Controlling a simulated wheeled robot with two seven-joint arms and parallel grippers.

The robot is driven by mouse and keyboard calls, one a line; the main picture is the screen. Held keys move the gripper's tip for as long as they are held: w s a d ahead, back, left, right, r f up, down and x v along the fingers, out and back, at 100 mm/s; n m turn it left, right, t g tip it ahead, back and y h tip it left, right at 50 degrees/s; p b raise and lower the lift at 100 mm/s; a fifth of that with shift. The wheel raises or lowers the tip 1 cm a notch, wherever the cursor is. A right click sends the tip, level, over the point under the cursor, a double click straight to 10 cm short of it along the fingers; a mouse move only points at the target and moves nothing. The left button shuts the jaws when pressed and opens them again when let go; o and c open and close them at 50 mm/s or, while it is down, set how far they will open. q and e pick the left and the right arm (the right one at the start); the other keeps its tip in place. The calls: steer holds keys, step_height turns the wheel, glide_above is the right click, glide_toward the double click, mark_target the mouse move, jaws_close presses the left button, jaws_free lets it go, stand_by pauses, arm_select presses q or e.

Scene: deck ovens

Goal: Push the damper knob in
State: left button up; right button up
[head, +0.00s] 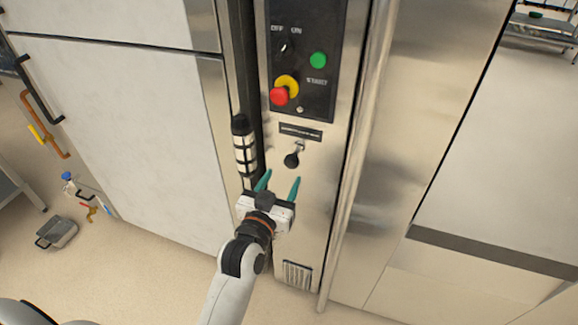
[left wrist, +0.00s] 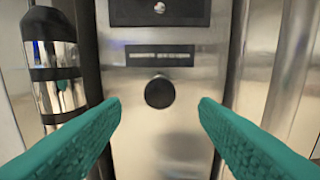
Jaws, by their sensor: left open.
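The damper knob (head: 292,160) is a round black knob on a short metal stem. It stands out from the steel panel, under a dark label strip (head: 301,132). In the left wrist view the knob (left wrist: 160,92) sits between my two teal fingertips, a little above their middle line. My left gripper (head: 279,182) is open and empty, just below the knob in the head view. The fingers appear apart from the knob and the panel. My right gripper is not in view.
Above the knob is a black control panel (head: 325,85) with a red emergency button (head: 279,96), a green button (head: 318,60) and a switch. A black-and-chrome cylindrical handle (head: 245,150) stands close left. A vertical steel bar (head: 357,150) runs on the right.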

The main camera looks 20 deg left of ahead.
mark_target(290, 165)
arm_select(q)
steer(key=w, duration=0.5)
steer(key=shift+w+d, duration=0.1)
steer(key=shift+w, duration=0.3)
